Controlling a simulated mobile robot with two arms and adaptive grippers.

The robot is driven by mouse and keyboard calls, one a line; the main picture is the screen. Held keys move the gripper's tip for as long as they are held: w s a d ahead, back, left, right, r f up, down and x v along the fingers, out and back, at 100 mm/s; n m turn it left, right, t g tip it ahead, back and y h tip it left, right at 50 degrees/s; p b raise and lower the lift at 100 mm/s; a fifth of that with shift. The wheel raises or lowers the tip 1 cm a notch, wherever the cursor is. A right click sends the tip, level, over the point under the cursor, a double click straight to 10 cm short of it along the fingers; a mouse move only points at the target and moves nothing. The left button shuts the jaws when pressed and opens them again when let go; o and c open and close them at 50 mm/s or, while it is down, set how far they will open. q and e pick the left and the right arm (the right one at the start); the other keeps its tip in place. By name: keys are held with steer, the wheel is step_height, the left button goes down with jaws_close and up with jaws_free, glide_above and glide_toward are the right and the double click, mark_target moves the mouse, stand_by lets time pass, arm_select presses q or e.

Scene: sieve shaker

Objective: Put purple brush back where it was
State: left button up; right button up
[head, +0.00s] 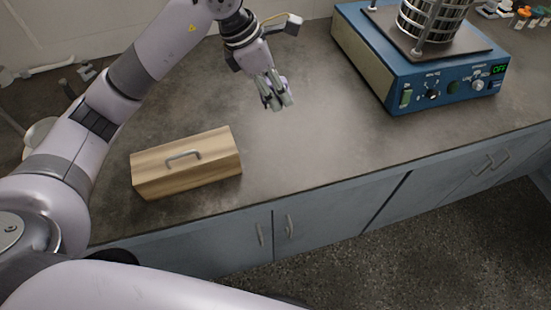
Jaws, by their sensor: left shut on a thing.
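My left gripper (275,99) hangs over the middle of the counter, fingers pointing down, to the right of and behind the wooden box. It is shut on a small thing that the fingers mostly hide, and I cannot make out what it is. No purple brush shows clearly anywhere in view. A light wooden box (190,180) with a grey handle on its top sits at the counter's front left and looks closed. My right gripper is not in view.
A blue sieve shaker (385,75) with a stack of metal sieves (431,20) stands at the back right. Small bottles (522,17) stand at the far right. A sink area (40,131) is at the left. The middle of the grey counter (310,140) is clear.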

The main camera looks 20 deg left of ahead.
arm_select(q)
steer(key=shift+w+f+n, duration=0.1)
steer(key=shift+f+n, duration=0.1)
steer(key=shift+n, duration=0.2)
steer(key=p, duration=0.3)
glide_toward(281, 155)
steer(key=x, duration=0.5)
steer(key=shift+w+d, duration=0.1)
steer(key=shift+d, duration=0.05)
steer(key=shift+f, duration=0.35)
steer(key=shift+b, duration=0.3)
steer(key=shift+f, duration=0.2)
steer(key=o, duration=1)
steer(key=shift+r, duration=0.1)
